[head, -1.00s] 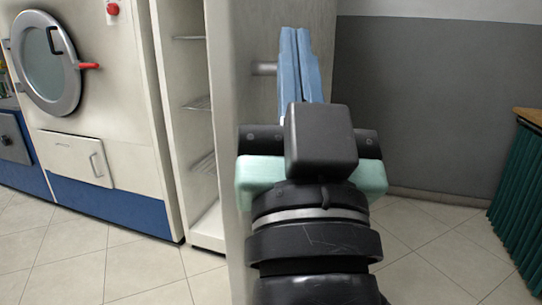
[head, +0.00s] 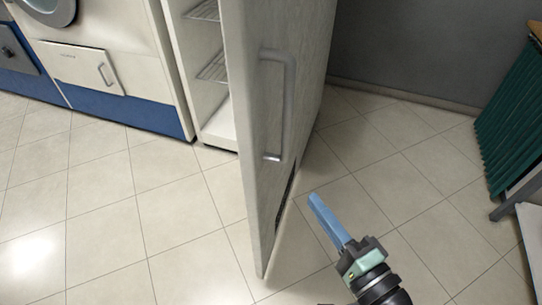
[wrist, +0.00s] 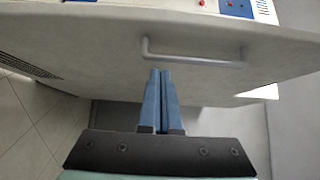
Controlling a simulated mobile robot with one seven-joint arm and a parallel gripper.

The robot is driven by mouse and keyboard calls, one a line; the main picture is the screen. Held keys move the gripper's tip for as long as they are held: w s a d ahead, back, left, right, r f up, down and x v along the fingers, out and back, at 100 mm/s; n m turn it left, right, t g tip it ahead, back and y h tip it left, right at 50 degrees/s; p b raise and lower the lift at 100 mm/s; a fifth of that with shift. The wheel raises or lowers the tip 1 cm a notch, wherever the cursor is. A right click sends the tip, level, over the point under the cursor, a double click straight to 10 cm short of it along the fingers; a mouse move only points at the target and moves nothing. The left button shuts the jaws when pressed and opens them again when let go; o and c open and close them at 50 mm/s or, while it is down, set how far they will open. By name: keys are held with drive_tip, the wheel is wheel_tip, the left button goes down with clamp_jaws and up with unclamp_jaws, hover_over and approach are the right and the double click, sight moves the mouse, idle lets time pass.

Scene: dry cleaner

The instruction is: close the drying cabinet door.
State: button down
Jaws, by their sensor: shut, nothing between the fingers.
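The drying cabinet door (head: 252,190) stands open in the head view, swung out from the cabinet (head: 219,128) with wire shelves (head: 213,70) showing inside. A metal bar handle (head: 290,112) is on the door's right-hand face. My gripper (head: 314,199) is to the right of the door and lower than the handle, its blue fingers together and empty. In the wrist view the door's face (wrist: 90,45) spans the top, with the handle (wrist: 195,58) just beyond my fingertips (wrist: 160,73). I cannot tell whether the fingertips touch the door.
A machine with a round door (head: 50,8) and blue base (head: 130,115) stands left of the cabinet. A green pleated cloth (head: 510,115) hangs at the right. Tiled floor (head: 400,170) is clear between door and cloth, with a grey wall (head: 400,50) behind.

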approach(260, 152)
drive_tip(key=w+d, duration=0.1)
drive_tip(key=w, duration=0.3)
drive_tip(key=shift+w+a, duration=0.25)
drive_tip(key=shift+a, duration=0.4)
drive_tip(key=shift+w+a, duration=0.25)
drive_tip(key=shift+a, duration=0.35)
drive_tip(key=shift+w+a, duration=0.2)
drive_tip(key=shift+a, duration=0.45)
drive_tip(key=shift+a, duration=0.1)
